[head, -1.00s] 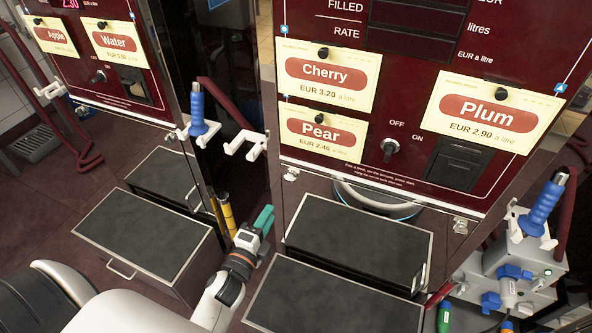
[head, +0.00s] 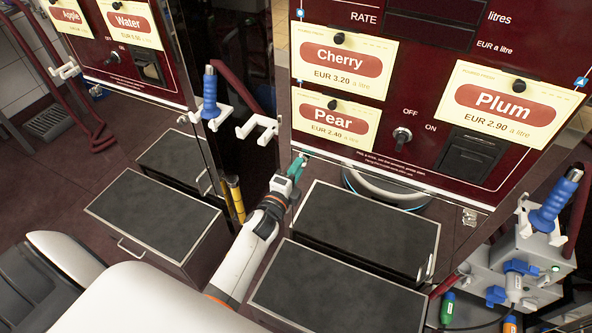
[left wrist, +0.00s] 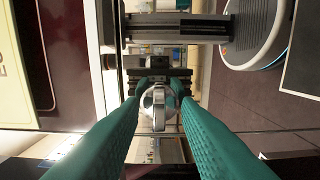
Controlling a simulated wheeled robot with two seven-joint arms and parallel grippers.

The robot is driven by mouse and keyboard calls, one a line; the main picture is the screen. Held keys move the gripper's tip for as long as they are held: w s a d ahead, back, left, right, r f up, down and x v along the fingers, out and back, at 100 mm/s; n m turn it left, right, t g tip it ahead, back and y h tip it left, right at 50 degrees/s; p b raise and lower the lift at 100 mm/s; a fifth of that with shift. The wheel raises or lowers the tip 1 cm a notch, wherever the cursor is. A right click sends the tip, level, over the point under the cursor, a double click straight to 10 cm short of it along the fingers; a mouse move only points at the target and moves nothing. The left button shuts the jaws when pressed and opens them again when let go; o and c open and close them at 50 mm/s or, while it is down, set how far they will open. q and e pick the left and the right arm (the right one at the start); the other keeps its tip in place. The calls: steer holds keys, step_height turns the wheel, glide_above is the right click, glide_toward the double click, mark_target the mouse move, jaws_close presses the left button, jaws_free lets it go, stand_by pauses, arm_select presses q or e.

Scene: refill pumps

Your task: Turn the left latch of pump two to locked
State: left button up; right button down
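Pump two appears to be the dark red pump with the Cherry, Pear and Plum cards (head: 400,160). My left gripper (head: 297,166), with teal fingers, is at the lower left corner of its front panel. It covers the left latch there in the head view. In the left wrist view a small silvery latch (left wrist: 158,103) lies between the tips of the two teal fingers. The fingers stand apart, one on each side of it; contact is unclear. The latch's turn position cannot be told. My right gripper is not in view.
The matching right latch (head: 469,217) shows at the panel's lower right. Black-topped boxes (head: 340,290) stand below the pump. A blue-handled nozzle (head: 211,92) and white hooks (head: 258,130) are left of the panel. A grey unit with a blue handle (head: 545,215) stands at right.

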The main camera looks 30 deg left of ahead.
arm_select(q)
steer(key=shift+c, duration=0.5)
jaws_close()
steer(key=shift+n, duration=0.3)
steer(key=shift+n+p, duration=2.45)
steer(key=shift+n, duration=6.25)
steer(key=shift+f, duration=0.1)
